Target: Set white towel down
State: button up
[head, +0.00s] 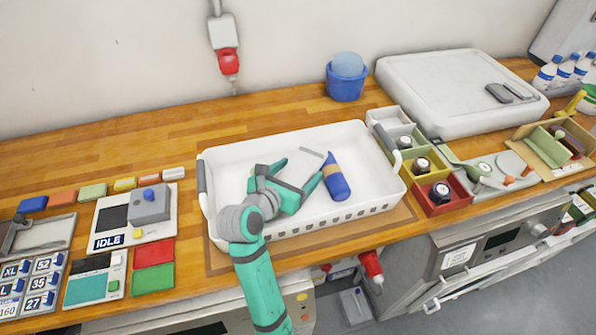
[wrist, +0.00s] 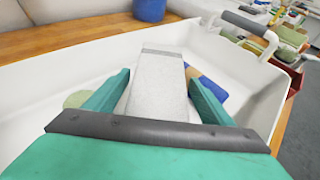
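The white towel (wrist: 158,85) is a pale folded block with a grey band at its far end. It is inside the white basket (head: 227,162) and also shows between my fingers in the head view (head: 302,168). My gripper (head: 295,174) reaches into the basket with its teal fingers spread wide, one on each side of the towel. In the wrist view my gripper (wrist: 158,95) shows a gap at the right finger; the left finger is close to the towel's edge. The towel's near end is hidden by my gripper.
A blue bottle-like item with an orange band (head: 337,180) lies in the basket right of the towel. The basket has raised walls and end handles. Colored bins (head: 440,195) stand close on its right, a blue bucket (head: 346,85) behind. Bare wood lies behind the basket.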

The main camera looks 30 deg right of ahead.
jog(key=shift+r, duration=0.15)
jog(key=v, duration=1.2)
dwell(0.4)
